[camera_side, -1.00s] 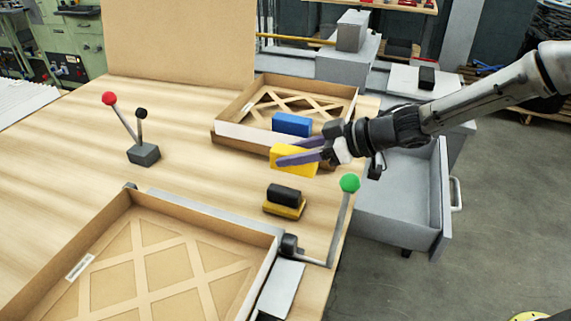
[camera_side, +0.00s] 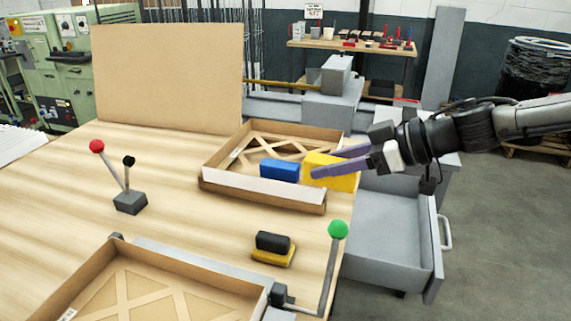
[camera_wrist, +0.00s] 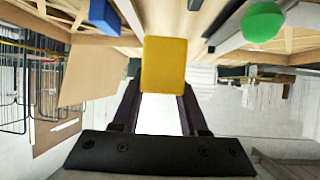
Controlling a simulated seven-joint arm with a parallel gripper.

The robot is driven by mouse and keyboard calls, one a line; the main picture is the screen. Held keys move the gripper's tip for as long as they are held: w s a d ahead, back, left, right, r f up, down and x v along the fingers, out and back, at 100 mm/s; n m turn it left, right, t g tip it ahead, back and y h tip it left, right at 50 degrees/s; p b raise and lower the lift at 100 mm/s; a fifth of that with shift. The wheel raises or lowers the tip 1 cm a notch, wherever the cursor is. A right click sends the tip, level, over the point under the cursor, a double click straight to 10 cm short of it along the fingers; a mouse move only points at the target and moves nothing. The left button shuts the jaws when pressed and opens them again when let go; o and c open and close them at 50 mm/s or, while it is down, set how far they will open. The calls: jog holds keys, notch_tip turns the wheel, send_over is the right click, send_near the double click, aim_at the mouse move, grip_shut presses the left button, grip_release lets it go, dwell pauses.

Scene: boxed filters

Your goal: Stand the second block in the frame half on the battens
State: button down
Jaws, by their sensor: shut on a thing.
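My gripper (camera_side: 316,165) is shut on a yellow block (camera_side: 338,183), which it holds upright at the right end of the far frame half (camera_side: 240,186). The yellow block (camera_wrist: 164,64) fills the space between the fingertips in the wrist view. A blue block (camera_side: 280,170) stands in the far frame half near its front wall, just left of the yellow block. Crossed battens (camera_side: 275,143) show behind the blue block. The yellow block and fingers hide part of the frame's right side. I cannot tell whether the yellow block touches the battens.
A near frame half (camera_side: 200,267) with lattice battens lies at the front. A black-and-yellow piece (camera_side: 272,249) sits between the frames, beside a green-knobbed lever (camera_side: 338,230). A lever stand (camera_side: 130,202) is at left. An open grey drawer (camera_side: 390,240) is below right.

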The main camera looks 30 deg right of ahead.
jog(key=w+d+r+m+t+h, duration=0.1)
jog(key=w+d+r, duration=0.15)
jog(key=w, duration=0.25)
jog(key=w+d+r+m+h, duration=0.1)
jog(key=w+d, duration=0.2)
jog(key=w, duration=0.3)
jog(key=m+t+h, duration=0.1)
jog(key=m, duration=0.1)
send_over(299, 147)
jog(key=f, duration=1)
jog(key=shift+s+d+f, duration=0.15)
jog(key=shift+s+f, duration=0.15)
jog(key=shift+s, duration=0.05)
jog(key=shift+w+f, duration=0.35)
jog(key=shift+f, duration=0.05)
jog(key=shift+w+f, duration=0.1)
jog(key=shift+f, duration=1.55)
jog(key=shift+f, duration=0.15)
jog(key=shift+c, duration=2.2)
grip_release()
